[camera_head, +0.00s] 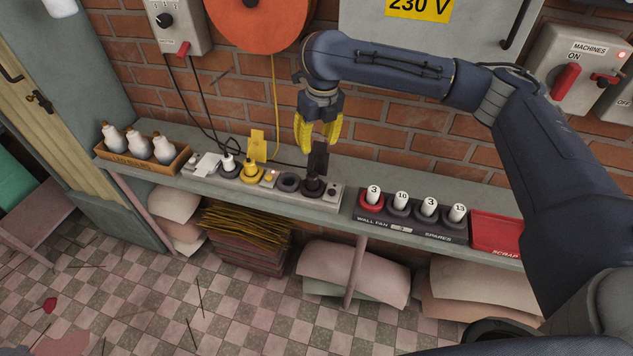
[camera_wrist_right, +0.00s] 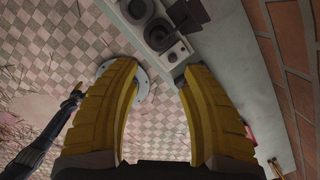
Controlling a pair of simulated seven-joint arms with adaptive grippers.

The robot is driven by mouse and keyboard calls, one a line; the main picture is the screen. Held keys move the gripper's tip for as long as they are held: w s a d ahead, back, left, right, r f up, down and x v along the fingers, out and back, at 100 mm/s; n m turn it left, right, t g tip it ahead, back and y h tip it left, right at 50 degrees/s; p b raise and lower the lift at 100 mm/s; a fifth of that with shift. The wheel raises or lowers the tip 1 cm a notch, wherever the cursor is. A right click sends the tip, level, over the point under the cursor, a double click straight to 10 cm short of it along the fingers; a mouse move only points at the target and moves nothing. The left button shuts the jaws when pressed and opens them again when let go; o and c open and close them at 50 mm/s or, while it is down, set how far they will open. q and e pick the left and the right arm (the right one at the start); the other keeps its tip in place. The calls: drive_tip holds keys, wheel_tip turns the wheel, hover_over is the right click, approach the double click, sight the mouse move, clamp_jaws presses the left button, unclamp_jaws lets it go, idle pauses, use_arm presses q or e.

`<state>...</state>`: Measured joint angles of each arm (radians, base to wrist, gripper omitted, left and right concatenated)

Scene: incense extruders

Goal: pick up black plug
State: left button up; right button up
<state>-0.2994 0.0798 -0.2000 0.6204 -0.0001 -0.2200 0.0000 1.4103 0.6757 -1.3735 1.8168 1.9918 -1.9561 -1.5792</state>
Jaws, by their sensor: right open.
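The black plug (camera_head: 313,186) sits in the right-hand socket of a grey power strip (camera_head: 272,196) on the shelf. A dark tag (camera_head: 319,155) stands up behind it. My right gripper (camera_head: 318,138) is open and empty, fingers pointing down, above and behind the plug, with a gap between them. In the right wrist view, the yellow fingers (camera_wrist_right: 157,75) are spread apart, and the black plug (camera_wrist_right: 160,34) shows beyond their tips, near the top.
A yellow plug (camera_head: 250,170) with a yellow tag and a white plug (camera_head: 228,164) stand left on the strip. An empty socket (camera_head: 288,183) is beside the black plug. A fuse holder (camera_head: 412,220), a red scrap tray (camera_head: 496,234) and a bottle crate (camera_head: 140,162) share the shelf.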

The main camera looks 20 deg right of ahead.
sight(313, 175)
drive_tip(key=f, duration=0.4)
drive_tip(key=w+f, duration=0.1)
drive_tip(key=f, duration=0.6)
drive_tip(key=shift+w+a+f, duration=0.15)
drive_tip(key=shift+w+f, duration=0.2)
drive_tip(key=shift+w+a+f, duration=0.1)
drive_tip(key=shift+w+f, duration=0.05)
drive_tip(key=shift+f, duration=1.15)
drive_tip(key=shift+w+a+f, duration=0.1)
drive_tip(key=shift+w+f, duration=0.05)
drive_tip(key=shift+f, duration=1.15)
drive_tip(key=shift+c, duration=0.3)
clamp_jaws()
